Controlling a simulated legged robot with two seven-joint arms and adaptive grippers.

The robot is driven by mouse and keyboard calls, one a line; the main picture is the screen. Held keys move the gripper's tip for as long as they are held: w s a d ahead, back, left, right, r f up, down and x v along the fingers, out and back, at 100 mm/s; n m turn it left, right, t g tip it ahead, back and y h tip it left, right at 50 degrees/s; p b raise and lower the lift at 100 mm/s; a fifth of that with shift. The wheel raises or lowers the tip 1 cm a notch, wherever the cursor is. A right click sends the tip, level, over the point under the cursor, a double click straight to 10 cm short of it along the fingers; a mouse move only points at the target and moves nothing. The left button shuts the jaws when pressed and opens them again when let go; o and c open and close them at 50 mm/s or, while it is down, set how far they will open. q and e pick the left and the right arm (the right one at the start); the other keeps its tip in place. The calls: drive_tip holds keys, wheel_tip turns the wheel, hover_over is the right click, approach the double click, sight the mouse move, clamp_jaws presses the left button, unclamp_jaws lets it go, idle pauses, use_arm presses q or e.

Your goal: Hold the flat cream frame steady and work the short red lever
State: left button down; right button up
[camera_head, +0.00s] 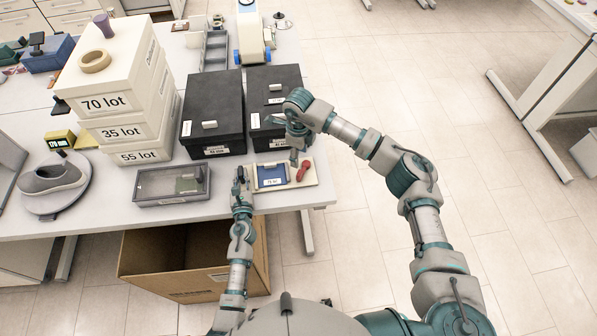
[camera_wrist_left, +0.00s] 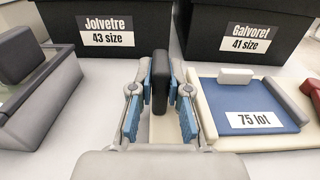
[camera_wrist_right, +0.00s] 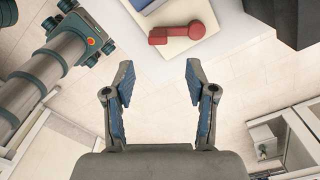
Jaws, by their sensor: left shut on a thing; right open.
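The flat cream frame (camera_head: 312,181) lies on the table near its front right corner. It holds a blue panel labelled "75 lot" (camera_wrist_left: 252,119). The short red lever (camera_head: 302,170) lies on its right side; it also shows at the top of the right wrist view (camera_wrist_right: 178,33). My left gripper (camera_wrist_left: 162,78) is left of the frame, shut on a dark upright block (camera_wrist_left: 160,85). Whether this block joins the frame is hidden. My right gripper (camera_wrist_right: 158,80) is open and empty. In the head view it is above the table edge, just behind the lever (camera_head: 297,147).
Two black shoe boxes (camera_head: 211,107) stand behind the frame. A grey clear-lidded case (camera_head: 172,186) is to the left, near my left gripper. Stacked white lot boxes (camera_head: 125,130) stand further left. An open cardboard box (camera_head: 190,262) is below the table front. Floor is clear at right.

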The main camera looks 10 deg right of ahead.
sight(299, 171)
wheel_tip(299, 171, down, 10)
drive_tip(key=shift+f, duration=0.25)
drive_tip(key=shift+c, duration=0.2)
clamp_jaws()
